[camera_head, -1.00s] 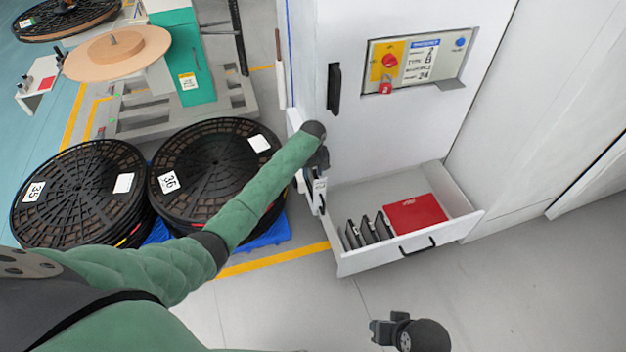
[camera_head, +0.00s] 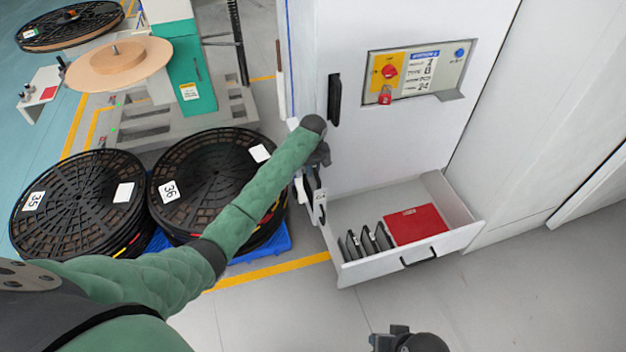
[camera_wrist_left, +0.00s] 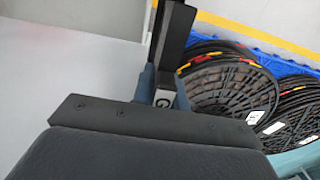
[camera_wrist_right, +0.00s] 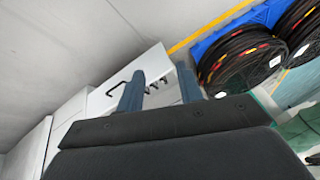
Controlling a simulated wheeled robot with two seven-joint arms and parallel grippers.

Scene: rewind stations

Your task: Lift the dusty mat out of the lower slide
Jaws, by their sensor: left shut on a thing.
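My left gripper (camera_head: 318,160) is shut at the left front corner of the white cabinet. In the left wrist view a dark, narrow thing (camera_wrist_left: 176,40), which I take to be the mat seen edge-on, stands between its blue fingers (camera_wrist_left: 158,90). The arm and hand hide most of it in the head view. A narrow white slide front (camera_head: 319,207) with a small label is just below this gripper. I cannot tell whether the mat is clear of the slide. My right gripper (camera_wrist_right: 160,92) is open and empty, low at the bottom of the head view.
An open drawer (camera_head: 455,240) holds a red flat item (camera_head: 416,226) and several dark upright pieces (camera_head: 368,241). A control panel (camera_head: 418,72) with a red padlock is on the cabinet. Black reels (camera_head: 78,205) stand on blue pallets to the left.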

